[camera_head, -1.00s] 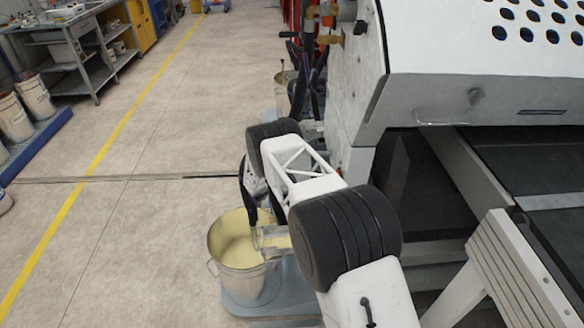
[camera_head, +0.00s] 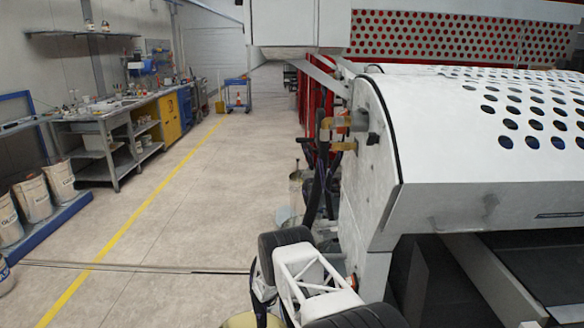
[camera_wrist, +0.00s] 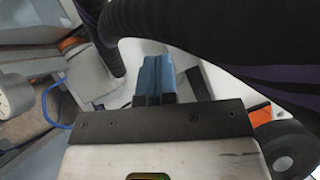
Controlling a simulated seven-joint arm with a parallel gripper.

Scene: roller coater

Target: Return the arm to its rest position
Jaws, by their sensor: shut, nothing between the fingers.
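My gripper (camera_wrist: 153,66) shows in the wrist view as two blue fingers side by side beyond a dark plate. They are shut together with nothing seen between them. Thick dark hoses pass close by its right and upper side. In the head view, my arm (camera_head: 303,272) shows at the bottom middle as a white lattice link between black joints, beside the white machine (camera_head: 368,190). My gripper is outside or hidden in that view.
A bucket with pale yellow contents (camera_head: 240,320) is cut off at the bottom edge, beside my arm. Dark hoses (camera_head: 318,185) hang at the machine's end. White buckets (camera_head: 32,198) and a workbench (camera_head: 95,150) stand at the left. The floor between is clear.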

